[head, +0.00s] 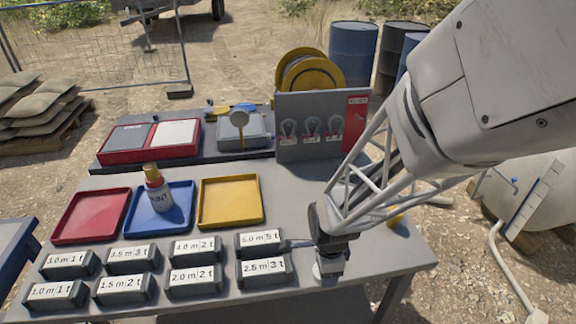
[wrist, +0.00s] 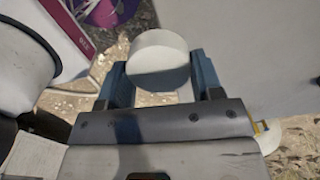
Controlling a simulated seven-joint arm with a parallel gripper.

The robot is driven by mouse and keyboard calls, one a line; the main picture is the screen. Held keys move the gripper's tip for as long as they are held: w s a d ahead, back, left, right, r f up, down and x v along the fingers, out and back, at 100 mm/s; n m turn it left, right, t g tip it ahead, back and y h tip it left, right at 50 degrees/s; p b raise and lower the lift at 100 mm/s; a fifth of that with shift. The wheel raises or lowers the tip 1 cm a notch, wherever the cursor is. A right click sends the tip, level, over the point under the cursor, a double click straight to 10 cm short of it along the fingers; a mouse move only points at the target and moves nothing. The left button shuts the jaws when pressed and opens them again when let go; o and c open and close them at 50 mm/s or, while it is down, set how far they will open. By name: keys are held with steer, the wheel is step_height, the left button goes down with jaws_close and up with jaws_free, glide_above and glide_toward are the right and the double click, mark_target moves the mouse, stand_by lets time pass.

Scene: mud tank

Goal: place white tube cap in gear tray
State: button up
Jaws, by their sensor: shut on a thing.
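The white tube cap (wrist: 158,52) is a short round white piece between the two blue-grey fingers of my gripper (wrist: 159,82) in the wrist view. The fingers are shut on it from both sides. In the head view my gripper (head: 330,266) hangs over the front right of the grey table, right of the labelled blocks; the cap is hard to make out there. Three shallow trays lie left of my gripper: red (head: 72,236), blue (head: 132,228) and yellow (head: 231,222). I cannot tell which tray is the gear tray.
Several labelled grey blocks (head: 194,289) stand in two rows at the table's front. A white bottle with a yellow cap (head: 158,192) stands in the blue tray. A grey panel with hanging tags (head: 285,98) and a red two-part box (head: 100,157) stand behind. The yellow tray looks empty.

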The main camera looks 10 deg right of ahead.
stand_by(0.3)
step_height(320, 180, up, 11)
steer(key=w+a+r, duration=0.2)
steer(key=w+a, duration=0.5)
steer(key=w, duration=0.2)
steer(key=w+a+r, duration=0.3)
steer(key=w+a, duration=0.5)
steer(key=w, duration=0.2)
steer(key=w+a, duration=0.5)
steer(key=a, duration=0.3)
steer(key=w+a, duration=0.5)
steer(key=a, duration=0.4)
steer(key=w+a+f, duration=0.1)
steer(key=w+a, duration=0.1)
steer(key=a, duration=1.1)
steer(key=w+a+f, duration=0.2)
steer(key=w+a, duration=0.1)
steer(key=a, duration=1)
steer(key=s+a+f, duration=0.2)
steer(key=a+f, duration=0.1)
steer(key=a, duration=1.1)
steer(key=shift+n, duration=0.4)
steer(key=shift+f, duration=2.15)
